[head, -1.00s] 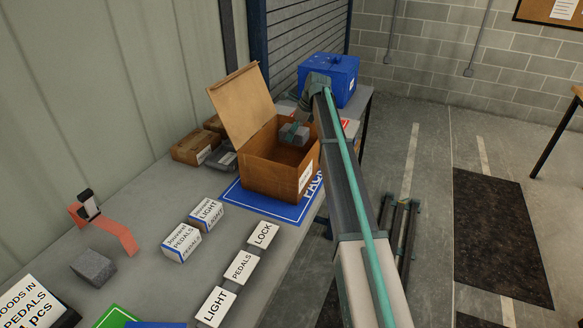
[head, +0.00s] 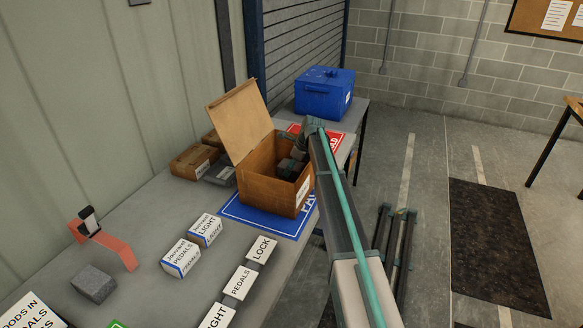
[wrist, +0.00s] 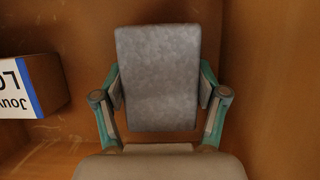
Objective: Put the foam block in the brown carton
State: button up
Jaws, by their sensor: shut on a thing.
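The brown carton (head: 262,188) stands open with its flap up on a blue mat. My gripper (head: 293,163) reaches down inside the carton. In the wrist view my gripper (wrist: 160,92) is shut on a grey foam block (wrist: 158,75), with one finger on each side of it. The carton's brown inner walls (wrist: 270,80) surround the block. I cannot tell whether the block touches the carton floor. In the head view the front wall and my arm hide much of the inside.
A white and blue box (wrist: 25,88) lies in the carton, left of the block. Another grey block (head: 93,284) lies on the table near a tape dispenser (head: 103,240). Small labelled boxes (head: 181,258) stand nearby. A blue case (head: 325,92) stands behind the carton.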

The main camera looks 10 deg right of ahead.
jog(key=shift+f, duration=0.15)
jog(key=o, duration=1.1)
jog(key=shift+o, duration=0.2)
jog(key=b+v, duration=0.2)
jog(key=v, duration=1)
jog(key=shift+b, duration=0.35)
jog(key=shift+r, duration=0.25)
